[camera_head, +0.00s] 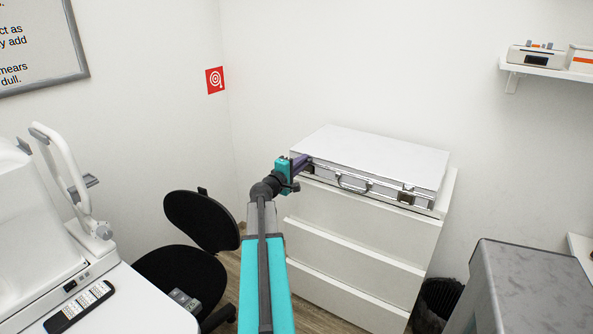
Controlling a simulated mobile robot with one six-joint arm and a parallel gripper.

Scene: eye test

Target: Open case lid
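A silver-white case (380,158) lies flat on top of a white drawer cabinet (345,243), with its lid down. Its front side faces me and carries a handle (352,185) and a metal latch (406,195) at the right. My gripper (305,163) is at the front left corner of the case, by the left latch area. It overlaps the case edge in the picture; I cannot tell whether it touches. The fingers are small and dark, and I cannot see whether they are apart. The left latch is mostly hidden by the gripper.
A black chair (202,222) stands left of my arm. A white table with an eye-test machine (40,235) and a remote-like device (80,306) is at the left. A grey-topped cabinet (535,285) and a dark bin (438,300) are at the right. A wall shelf (545,71) is at upper right.

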